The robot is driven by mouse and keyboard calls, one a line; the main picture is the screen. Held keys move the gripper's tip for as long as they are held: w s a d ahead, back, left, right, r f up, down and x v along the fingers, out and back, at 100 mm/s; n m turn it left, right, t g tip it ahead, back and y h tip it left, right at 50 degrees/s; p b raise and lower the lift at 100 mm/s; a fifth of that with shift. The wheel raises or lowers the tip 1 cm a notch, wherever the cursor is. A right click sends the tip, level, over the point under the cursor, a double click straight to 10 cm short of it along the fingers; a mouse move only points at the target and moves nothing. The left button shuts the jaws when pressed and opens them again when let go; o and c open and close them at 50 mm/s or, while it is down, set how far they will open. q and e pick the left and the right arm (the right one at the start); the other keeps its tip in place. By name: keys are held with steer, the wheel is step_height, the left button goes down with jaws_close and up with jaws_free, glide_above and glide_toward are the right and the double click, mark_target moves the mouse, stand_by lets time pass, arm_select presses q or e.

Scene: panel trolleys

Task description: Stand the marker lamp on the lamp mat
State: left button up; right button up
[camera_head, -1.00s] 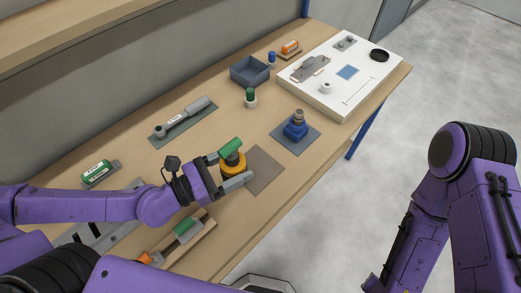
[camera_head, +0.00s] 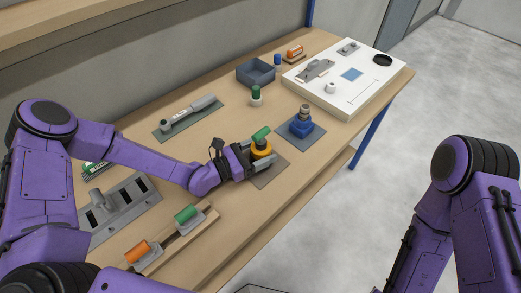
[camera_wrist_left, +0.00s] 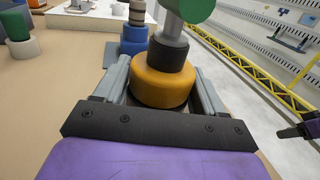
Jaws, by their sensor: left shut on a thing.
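The marker lamp (camera_head: 262,150) has a round yellow-orange base, a dark collar, a grey stem and a green head. My left gripper (camera_head: 262,161) is shut on its base, with one finger on each side. The left wrist view shows the base (camera_wrist_left: 163,82) between the fingers and the green head cut off at the top. The lamp looks upright. It is over the brownish lamp mat (camera_head: 272,174), at its far left part. I cannot tell whether the base touches the mat. The right arm shows at the right, but its gripper is out of the head view.
A blue-based piece (camera_head: 301,127) stands on a grey mat just beyond. A green-topped piece (camera_head: 256,96), a grey bin (camera_head: 254,73) and a white board (camera_head: 335,95) are farther back. A wooden holder with coloured handles (camera_head: 172,236) lies near left. The table's front edge is close.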

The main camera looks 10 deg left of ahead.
arm_select(q)
steer(key=shift+w+f, duration=0.1)
steer(key=shift+w, duration=0.1)
steer(key=shift+s+f, duration=0.1)
steer(key=shift+s, duration=0.15)
steer(key=o, duration=1.1)
steer(key=shift+o, duration=1)
steer(key=shift+w, duration=0.1)
steer(key=shift+a+r, duration=0.2)
steer(key=shift+r, duration=0.05)
steer(key=v, duration=1.1)
steer(key=shift+s+a+f, duration=0.1)
steer(key=shift+s+a, duration=0.1)
steer(key=shift+s, duration=0.2)
